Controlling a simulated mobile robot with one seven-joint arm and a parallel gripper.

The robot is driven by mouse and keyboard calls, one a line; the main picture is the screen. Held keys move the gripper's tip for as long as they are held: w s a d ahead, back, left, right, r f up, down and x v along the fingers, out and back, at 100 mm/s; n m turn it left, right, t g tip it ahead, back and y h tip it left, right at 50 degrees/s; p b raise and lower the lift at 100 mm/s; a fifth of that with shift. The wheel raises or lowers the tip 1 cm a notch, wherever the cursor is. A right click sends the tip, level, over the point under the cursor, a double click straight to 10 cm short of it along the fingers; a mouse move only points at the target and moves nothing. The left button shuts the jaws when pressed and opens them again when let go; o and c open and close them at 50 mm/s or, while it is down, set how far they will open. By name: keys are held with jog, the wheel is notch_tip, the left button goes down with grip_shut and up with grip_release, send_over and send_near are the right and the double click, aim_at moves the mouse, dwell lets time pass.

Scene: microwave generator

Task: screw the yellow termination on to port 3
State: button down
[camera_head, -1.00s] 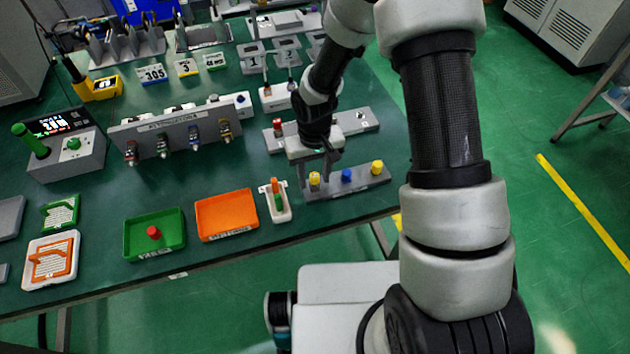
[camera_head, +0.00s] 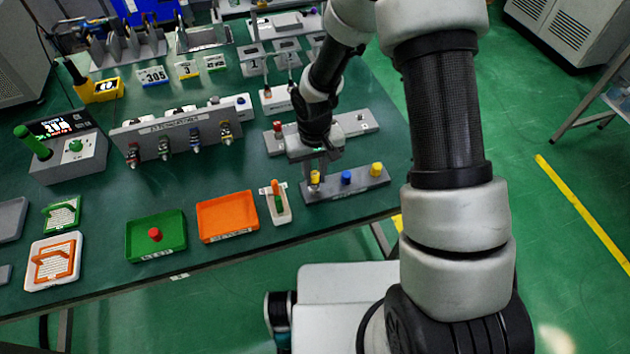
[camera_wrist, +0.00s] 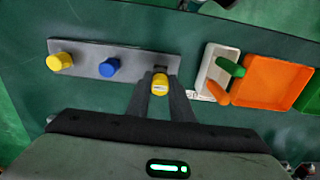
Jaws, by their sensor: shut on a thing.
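My gripper (camera_head: 315,172) is shut on a yellow termination (camera_wrist: 160,84) at the left end of the grey holder strip (camera_head: 333,190) in the head view. This termination also shows in the head view (camera_head: 315,177), still at its place on the strip. A blue cap (camera_head: 346,177) and a second yellow cap (camera_head: 376,169) stand on the same strip to the right. The grey port panel (camera_head: 180,135) stands farther back with several connectors in a row. Which of them is port 3 I cannot read.
An orange tray (camera_head: 228,233) and a green tray (camera_head: 155,253) with a red cap (camera_head: 154,235) lie left of the strip. A small white holder (camera_head: 284,211) with orange and green handles stands close to the strip. Green table top is free between panel and trays.

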aim_at(315, 175)
jog(key=shift+r+p, duration=1.45)
jog(key=shift+r, duration=0.9)
